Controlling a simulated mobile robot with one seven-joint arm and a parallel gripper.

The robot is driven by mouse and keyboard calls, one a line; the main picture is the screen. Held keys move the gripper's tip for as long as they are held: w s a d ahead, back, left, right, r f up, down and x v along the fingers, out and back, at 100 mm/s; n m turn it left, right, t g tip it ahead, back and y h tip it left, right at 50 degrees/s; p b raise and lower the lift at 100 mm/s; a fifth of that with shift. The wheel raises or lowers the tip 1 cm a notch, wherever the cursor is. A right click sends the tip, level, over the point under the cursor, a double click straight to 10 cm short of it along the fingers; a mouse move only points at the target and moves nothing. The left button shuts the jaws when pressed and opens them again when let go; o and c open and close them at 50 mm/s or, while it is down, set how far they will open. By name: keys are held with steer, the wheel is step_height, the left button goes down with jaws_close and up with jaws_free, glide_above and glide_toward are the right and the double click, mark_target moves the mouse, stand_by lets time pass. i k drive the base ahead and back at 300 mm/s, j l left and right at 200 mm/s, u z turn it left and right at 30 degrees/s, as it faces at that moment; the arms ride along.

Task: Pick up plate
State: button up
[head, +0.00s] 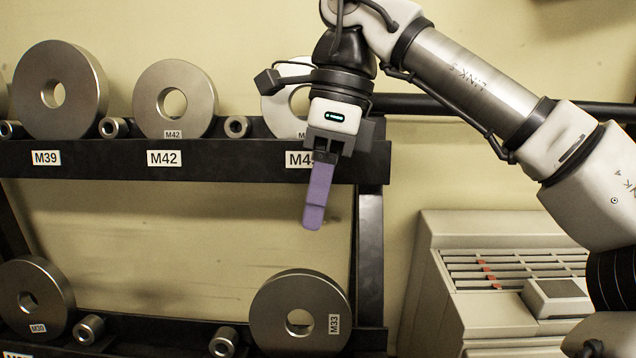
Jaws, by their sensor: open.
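Several round steel plates with centre holes stand on a dark two-level rack. The upper shelf holds a plate above the M39 label (84,92), the M42 plate (200,92), and a third plate (274,105) partly hidden behind my arm. The lower shelf holds the M30 plate (50,290) at left and the M33 plate (268,310) at right. My gripper (314,218) points down in front of the upper shelf's right end, its purple finger tip above the M33 plate and apart from it in the picture. The fingers overlap in this side view; the gripper is open and nothing shows between them.
Small steel collars (237,127) sit between the plates on both shelves. The rack's right upright (370,260) stands just right of my gripper. A pale cabinet (440,250) with slotted top stands at right. The space between the shelves is clear.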

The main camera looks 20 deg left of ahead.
mark_target(56, 311)
steer(key=k, duration=1)
